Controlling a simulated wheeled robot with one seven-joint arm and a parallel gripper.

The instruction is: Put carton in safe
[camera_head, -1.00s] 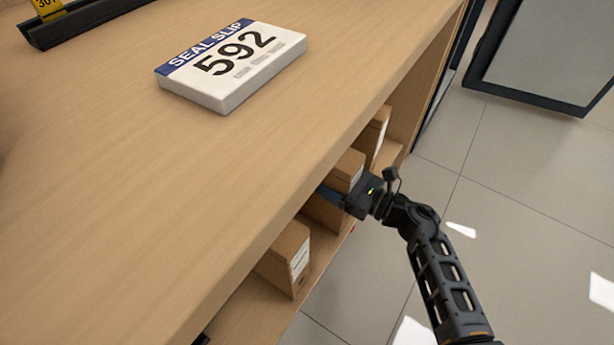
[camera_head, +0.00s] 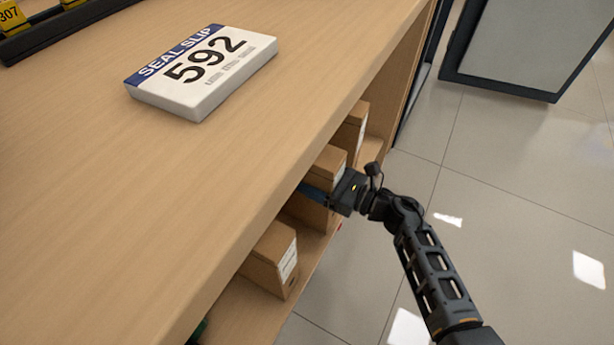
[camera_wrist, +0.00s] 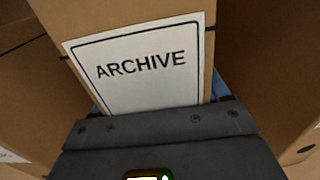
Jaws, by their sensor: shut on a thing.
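My gripper (camera_head: 322,192) reaches in under the counter top at the open shelf and is shut on a brown carton (camera_head: 331,160). In the wrist view the carton (camera_wrist: 145,20) fills the middle, with a white label reading ARCHIVE (camera_wrist: 145,68) facing me. My gripper's blue fingers show at both sides of the carton, their tips hidden behind it. I cannot tell whether the carton is clear of the shelf floor. No safe can be made out in these views.
Other brown cartons stand on the shelf, one nearer (camera_head: 270,258) and one farther (camera_head: 350,132). The wooden counter (camera_head: 150,210) overhangs them. A SEAL SLIP block numbered 592 (camera_head: 203,75) lies on top. Tiled floor (camera_head: 500,200) is open at right; a dark-framed panel (camera_head: 530,50) stands at upper right.

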